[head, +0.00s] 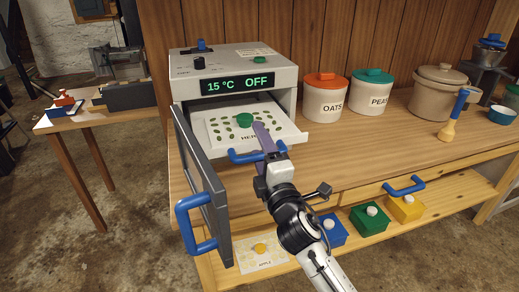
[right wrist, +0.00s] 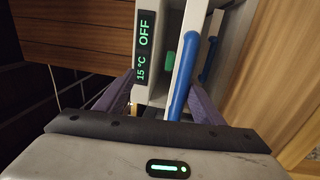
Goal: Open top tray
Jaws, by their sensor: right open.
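The white tray (head: 290,136) with green herbs and a green knob (head: 244,120) sticks out of the front of the grey dehydrator box (head: 240,62). Its front carries a blue handle (head: 240,157), also seen in the right wrist view (right wrist: 183,75). My right gripper (head: 262,135) is at this handle, with purple fingers. In the right wrist view my right gripper (right wrist: 158,95) is open, with the blue handle between its fingers; contact cannot be told. The box's display reads 15 °C OFF. My left gripper is not in view.
The dark door (head: 204,185) of the box stands open at the left, its blue handle (head: 183,225) facing out. Oats (head: 324,100) and peas (head: 371,98) canisters and a brown pot (head: 436,95) stand right on the counter. A drawer with a blue handle (head: 404,187) is below.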

